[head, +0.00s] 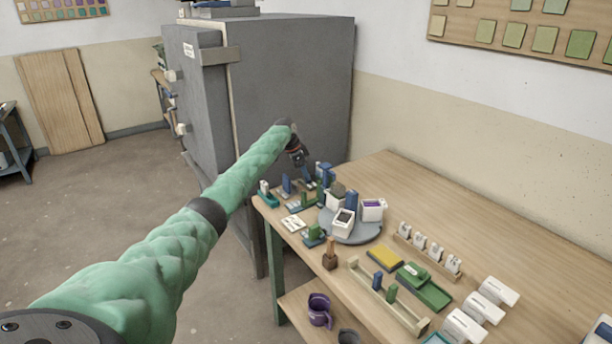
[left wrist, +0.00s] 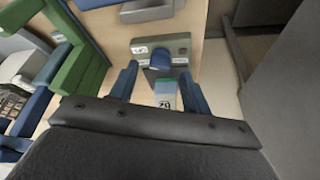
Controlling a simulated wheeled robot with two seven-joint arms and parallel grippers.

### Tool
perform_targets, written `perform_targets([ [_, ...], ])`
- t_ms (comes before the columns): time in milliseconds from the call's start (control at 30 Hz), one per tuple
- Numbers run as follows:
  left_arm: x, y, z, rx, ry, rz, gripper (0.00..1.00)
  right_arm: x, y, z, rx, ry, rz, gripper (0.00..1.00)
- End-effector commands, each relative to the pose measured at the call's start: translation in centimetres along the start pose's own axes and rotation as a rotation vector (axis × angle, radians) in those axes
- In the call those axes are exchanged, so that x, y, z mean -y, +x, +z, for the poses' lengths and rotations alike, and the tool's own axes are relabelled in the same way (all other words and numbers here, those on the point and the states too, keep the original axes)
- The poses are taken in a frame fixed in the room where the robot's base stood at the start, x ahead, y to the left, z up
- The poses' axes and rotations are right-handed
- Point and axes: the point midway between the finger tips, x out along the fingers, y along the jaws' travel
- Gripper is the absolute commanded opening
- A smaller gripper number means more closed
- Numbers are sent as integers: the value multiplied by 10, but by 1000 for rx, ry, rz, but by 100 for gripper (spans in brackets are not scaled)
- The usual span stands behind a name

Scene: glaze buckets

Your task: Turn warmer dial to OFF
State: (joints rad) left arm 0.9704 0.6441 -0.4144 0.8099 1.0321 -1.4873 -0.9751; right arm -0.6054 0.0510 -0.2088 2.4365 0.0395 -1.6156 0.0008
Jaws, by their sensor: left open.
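My left gripper (head: 307,178) reaches over the far left end of the wooden table in the head view. In the left wrist view the gripper (left wrist: 158,72) is open, with its two blue fingers apart. Beyond and between the fingertips is a grey-green box (left wrist: 178,47) with small white labels and a blue knob (left wrist: 160,61), which looks like the warmer and its dial. A pale strip with dark numerals (left wrist: 165,101) shows below the knob. I cannot tell whether the fingers touch the knob, nor read its setting. In the head view the arm and clutter hide the box. My right gripper is not in view.
A large grey kiln-like cabinet (head: 290,90) stands close behind the gripper. A round grey turntable (head: 352,234) with white buckets (head: 343,222) is to the right. A green frame (left wrist: 80,60) stands left of the fingers in the wrist view. A purple mug (head: 319,312) sits on the lower shelf.

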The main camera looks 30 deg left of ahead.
Motion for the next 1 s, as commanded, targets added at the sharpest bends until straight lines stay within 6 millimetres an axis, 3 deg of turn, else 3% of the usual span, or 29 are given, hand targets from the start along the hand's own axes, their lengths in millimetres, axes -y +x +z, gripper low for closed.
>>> perform_targets([
  [200,1,-34,1,0,1,-2,48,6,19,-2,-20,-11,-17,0],
  [400,1,-55,1,0,-1,-1,48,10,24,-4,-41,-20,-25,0],
  [1000,0,-59,1,0,-1,-1,48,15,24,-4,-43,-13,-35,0],
])
